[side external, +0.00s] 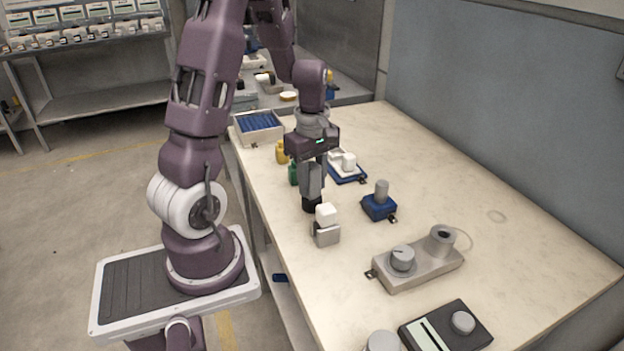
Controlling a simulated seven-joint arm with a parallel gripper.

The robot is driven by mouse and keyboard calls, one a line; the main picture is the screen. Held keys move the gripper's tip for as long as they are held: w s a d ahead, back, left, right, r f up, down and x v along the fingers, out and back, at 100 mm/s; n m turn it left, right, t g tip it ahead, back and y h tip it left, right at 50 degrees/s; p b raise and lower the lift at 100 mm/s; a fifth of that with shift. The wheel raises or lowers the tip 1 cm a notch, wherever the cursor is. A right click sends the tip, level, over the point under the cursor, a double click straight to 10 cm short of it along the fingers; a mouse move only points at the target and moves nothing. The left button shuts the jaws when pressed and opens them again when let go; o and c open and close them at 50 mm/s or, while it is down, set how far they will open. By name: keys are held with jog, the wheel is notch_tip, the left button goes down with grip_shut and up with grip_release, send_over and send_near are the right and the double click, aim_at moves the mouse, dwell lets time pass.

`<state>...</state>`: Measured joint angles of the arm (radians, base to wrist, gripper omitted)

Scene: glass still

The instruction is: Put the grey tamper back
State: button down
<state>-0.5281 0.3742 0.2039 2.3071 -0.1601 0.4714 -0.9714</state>
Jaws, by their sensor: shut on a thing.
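My gripper (312,192) points down over the left part of the table. It is shut on a grey piece, apparently the grey tamper, which I cannot clearly tell apart from the grey fingers. A short black round piece (312,204) shows directly below the fingertips, at or near the tabletop. I cannot tell whether it is part of the held thing or a separate holder.
A blue tray (347,175) with white pieces, and green (294,174) and yellow (282,153) bottles, are close behind. A grey device with a knob (403,257) stands front right.

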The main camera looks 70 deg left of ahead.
aim_at(312, 165)
jog(key=shift+f, duration=0.15)
jog(key=c, duration=1)
grip_release()
jog(key=shift+o, duration=0.2)
notch_tip(312, 165, up, 7)
jog(key=shift+r, duration=2.25)
